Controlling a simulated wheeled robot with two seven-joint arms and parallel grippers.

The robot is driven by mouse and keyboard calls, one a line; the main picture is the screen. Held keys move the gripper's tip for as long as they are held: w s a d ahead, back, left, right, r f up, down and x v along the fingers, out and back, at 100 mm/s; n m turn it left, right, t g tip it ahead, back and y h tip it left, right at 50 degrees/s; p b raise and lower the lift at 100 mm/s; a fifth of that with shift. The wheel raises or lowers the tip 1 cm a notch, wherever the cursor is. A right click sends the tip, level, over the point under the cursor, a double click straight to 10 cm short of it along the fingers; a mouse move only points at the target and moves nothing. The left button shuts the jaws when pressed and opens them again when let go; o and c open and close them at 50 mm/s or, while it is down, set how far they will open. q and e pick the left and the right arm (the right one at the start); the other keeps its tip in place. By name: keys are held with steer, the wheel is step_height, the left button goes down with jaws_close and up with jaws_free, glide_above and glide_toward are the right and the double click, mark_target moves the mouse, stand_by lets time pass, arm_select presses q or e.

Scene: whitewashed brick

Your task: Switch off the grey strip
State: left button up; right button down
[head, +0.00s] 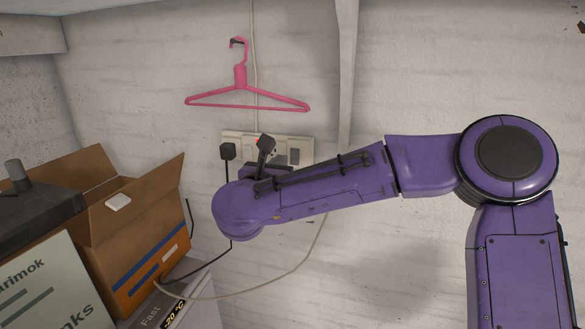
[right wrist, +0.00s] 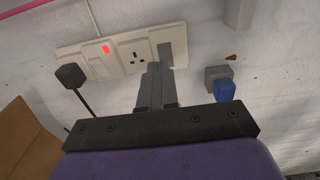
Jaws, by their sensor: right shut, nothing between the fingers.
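A cream-grey power strip (head: 238,136) is fixed to the wall below the pink hanger; my right gripper partly covers it in the head view. In the right wrist view the strip (right wrist: 120,68) shows a black plug (right wrist: 70,75) at its left end, a lit red switch (right wrist: 105,48), an empty socket and a grey part at its right end. My right gripper (right wrist: 155,66) is shut and empty, its tips in front of the strip, right of the red switch. I cannot tell whether they touch it. In the head view the right gripper (head: 267,143) is small and dark. My left gripper is out of view.
A pink hanger (head: 240,85) hangs above the strip. An open cardboard box (head: 135,235) and a dark case (head: 35,207) stand at the left. Cables run down from the strip. A blue plug (right wrist: 223,90) sits right of the strip.

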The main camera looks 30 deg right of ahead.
arm_select(q)
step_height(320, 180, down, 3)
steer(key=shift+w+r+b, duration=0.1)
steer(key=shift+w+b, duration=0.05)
steer(key=shift+b, duration=0.75)
arm_select(e)
steer(key=v, duration=0.6)
steer(key=shift+r, duration=0.25)
